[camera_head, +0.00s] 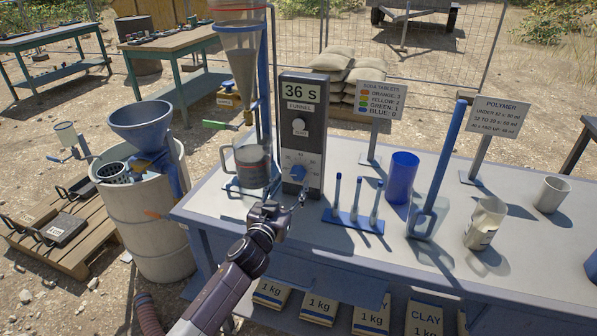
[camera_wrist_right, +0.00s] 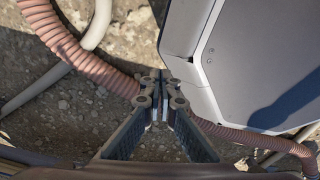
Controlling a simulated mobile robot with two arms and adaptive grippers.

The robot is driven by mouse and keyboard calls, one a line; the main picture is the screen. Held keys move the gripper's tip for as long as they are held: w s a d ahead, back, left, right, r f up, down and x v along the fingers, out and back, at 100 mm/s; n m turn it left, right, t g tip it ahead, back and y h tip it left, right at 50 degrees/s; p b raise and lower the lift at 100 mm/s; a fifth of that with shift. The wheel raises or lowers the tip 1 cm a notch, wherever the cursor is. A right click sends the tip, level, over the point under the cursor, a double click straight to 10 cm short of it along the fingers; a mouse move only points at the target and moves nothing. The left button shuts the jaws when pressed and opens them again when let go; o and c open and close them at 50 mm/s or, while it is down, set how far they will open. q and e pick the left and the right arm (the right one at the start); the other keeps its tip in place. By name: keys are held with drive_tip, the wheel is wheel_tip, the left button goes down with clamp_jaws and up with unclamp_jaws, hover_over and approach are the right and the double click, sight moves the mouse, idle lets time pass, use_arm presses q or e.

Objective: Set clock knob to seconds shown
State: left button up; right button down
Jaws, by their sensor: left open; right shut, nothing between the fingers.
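The clock (camera_head: 318,140) is a tall dark box standing at the back left part of the table. Its display (camera_head: 300,92) reads 36 S, above the label FUNNEL. A round white button (camera_head: 299,126) sits below that. My right gripper (camera_wrist_right: 161,82) is shut and empty in the right wrist view, over gravel ground.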

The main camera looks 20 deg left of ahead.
sight(297, 174)
use_arm(q)
drive_tip(key=w, duration=0.4)
drive_tip(key=shift+d, duration=0.1)
drive_tip(key=shift+w, duration=0.95)
drive_tip(key=c, duration=1.2)
use_arm(e)
drive_tip(key=shift+s+f, duration=0.15)
drive_tip(key=shift+s, duration=0.65)
